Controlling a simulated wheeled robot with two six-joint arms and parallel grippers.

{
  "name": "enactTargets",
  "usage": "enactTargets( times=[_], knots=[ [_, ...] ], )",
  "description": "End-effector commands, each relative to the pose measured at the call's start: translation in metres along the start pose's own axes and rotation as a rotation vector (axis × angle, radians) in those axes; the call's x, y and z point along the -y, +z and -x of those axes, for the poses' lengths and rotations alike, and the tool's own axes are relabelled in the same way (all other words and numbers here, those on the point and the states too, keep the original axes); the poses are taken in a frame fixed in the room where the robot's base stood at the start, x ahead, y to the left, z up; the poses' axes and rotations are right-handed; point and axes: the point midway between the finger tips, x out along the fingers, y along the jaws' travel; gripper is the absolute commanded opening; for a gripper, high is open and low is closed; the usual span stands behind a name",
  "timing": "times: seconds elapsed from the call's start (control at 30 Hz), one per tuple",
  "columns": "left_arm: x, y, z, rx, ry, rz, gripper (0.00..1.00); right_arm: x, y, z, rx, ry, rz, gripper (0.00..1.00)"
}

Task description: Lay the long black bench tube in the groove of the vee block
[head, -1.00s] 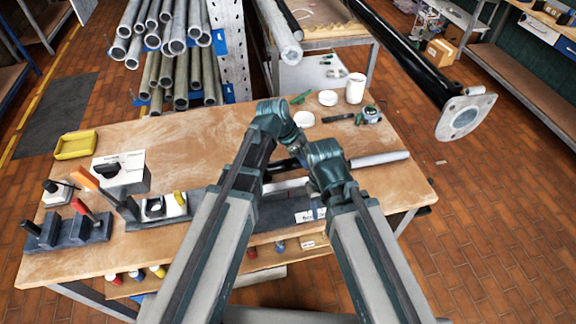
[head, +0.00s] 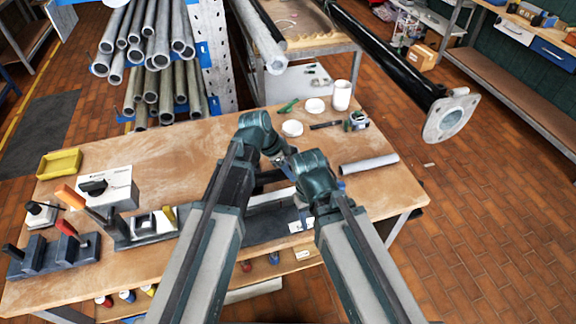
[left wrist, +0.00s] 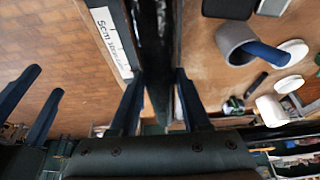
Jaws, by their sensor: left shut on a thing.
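My left gripper (left wrist: 158,88) is shut on the long black bench tube (left wrist: 153,35), which runs up the left wrist view between its fingers. In the head view my arms hide most of the tube; a dark piece shows between them (head: 272,177). A long grey block with a pale top edge (head: 272,201) lies at the bench front beneath my arms and seems to be the vee block. Its groove is hidden, and I cannot tell whether the tube touches it. My right gripper appears at the left of the left wrist view (left wrist: 34,100), its fingers apart and empty.
A grey tube (head: 370,164) lies on the bench (head: 190,165) at right. White containers (head: 341,95) stand behind. A clamp fixture (head: 145,228), a switch box (head: 105,187) and a yellow tray (head: 60,163) are at left. A large flanged black tube (head: 400,70) juts in at upper right.

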Motion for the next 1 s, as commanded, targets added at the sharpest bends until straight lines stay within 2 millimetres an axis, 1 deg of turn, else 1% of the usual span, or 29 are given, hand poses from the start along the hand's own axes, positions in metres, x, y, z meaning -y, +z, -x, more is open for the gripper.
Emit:
enactTargets(
  times=[0.23, 0.47, 1.0],
  knots=[
    [0.0, 0.001, -0.002, 0.0, 0.0, 0.001, 0.0, 0.0, 0.0, -0.002, 0.0, 0.0, 0.0, 0.5],
    [0.0, 0.004, -0.009, 0.0, 0.0, 0.001, 0.0, 0.001, -0.001, -0.01, 0.0, 0.0, 0.0, 0.5],
    [0.0, 0.018, -0.045, 0.0, 0.0, 0.001, 0.0, 0.005, -0.003, -0.048, 0.0, 0.0, -0.002, 0.5]
  ],
)
